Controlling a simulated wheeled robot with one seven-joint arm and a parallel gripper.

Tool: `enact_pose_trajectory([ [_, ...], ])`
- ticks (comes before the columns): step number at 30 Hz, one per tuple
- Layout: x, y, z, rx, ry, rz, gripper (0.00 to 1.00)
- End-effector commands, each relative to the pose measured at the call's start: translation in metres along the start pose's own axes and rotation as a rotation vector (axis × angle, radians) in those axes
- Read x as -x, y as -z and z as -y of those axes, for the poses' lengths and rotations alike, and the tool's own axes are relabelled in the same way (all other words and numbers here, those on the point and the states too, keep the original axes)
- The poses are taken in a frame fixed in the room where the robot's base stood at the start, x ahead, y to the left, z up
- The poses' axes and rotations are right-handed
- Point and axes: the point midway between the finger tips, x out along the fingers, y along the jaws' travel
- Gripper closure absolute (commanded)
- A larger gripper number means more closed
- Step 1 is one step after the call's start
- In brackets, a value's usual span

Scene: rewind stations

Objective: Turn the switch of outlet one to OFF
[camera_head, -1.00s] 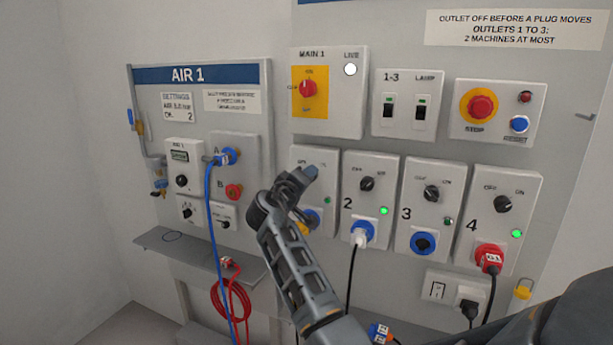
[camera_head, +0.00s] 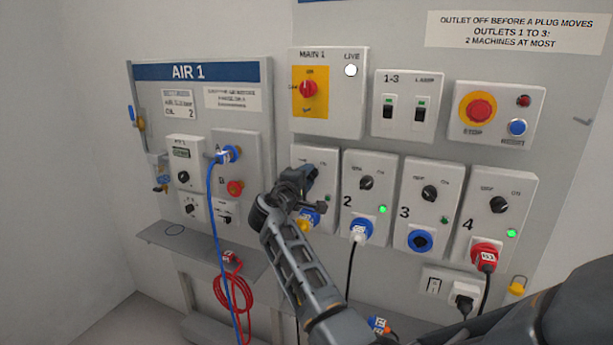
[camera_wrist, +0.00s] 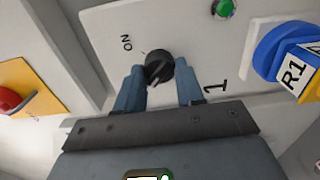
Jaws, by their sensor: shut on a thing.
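Outlet one's panel (camera_head: 326,160) is partly hidden by my arm in the head view. In the wrist view its black rotary switch (camera_wrist: 158,67) sits between the two fingertips of my gripper (camera_wrist: 159,85), which is shut on it. The switch is beside the printed ON, with the number 1 to the right; its exact pointer direction is hard to tell. A green lamp (camera_wrist: 223,8) is on the same panel. In the head view my gripper (camera_head: 308,181) is at the panel and hides the switch.
A blue socket (camera_wrist: 283,50) holds a yellow plug marked R1 (camera_wrist: 299,75) on outlet one. Outlet two's panel (camera_head: 388,185) is close on the right. The MAIN 1 switch (camera_head: 309,89) is above. A ledge (camera_head: 195,245) and a blue hose (camera_head: 212,240) lie left of my arm.

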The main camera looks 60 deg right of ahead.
Motion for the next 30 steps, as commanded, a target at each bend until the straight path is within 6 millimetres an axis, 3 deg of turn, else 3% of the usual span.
enact_pose_trajectory([
  [12,0.0008,0.0013,0.0006,0.009,0.000,-0.004,0.93],
  [13,0.0008,0.0013,0.0007,0.009,0.000,-0.004,0.61],
  [18,0.0006,0.0008,0.0006,0.008,0.000,-0.003,0.45],
  [21,0.0004,0.0006,0.0004,0.007,0.000,-0.002,0.37],
  [30,0.0056,0.0007,0.0011,0.007,-0.001,-0.002,0.37],
])
